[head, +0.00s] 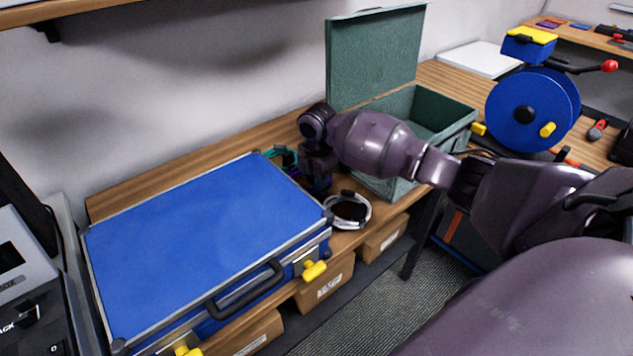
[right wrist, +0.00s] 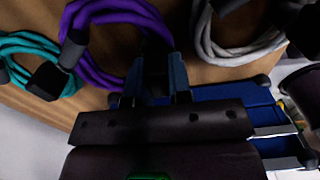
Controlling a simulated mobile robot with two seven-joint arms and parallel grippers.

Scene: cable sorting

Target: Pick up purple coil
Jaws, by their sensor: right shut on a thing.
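The purple coil (right wrist: 88,72) shows at the upper left of the right wrist view, with a black strap around one side. My right gripper (right wrist: 160,75) is shut on its near edge, the fingers pointing down to the wooden bench top. In the head view my right gripper (head: 318,182) reaches down between the blue case and the green box, and it hides most of the purple coil there. I cannot tell whether the coil is clear of the bench. My left gripper is not in view.
A teal coil (head: 283,155) lies left of the gripper, a white coil (head: 350,210) right of it near the bench edge. The closed blue case (head: 200,240) fills the left. The open green box (head: 462,115) stands right, beyond my arm, with a blue reel (head: 505,110) farther right.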

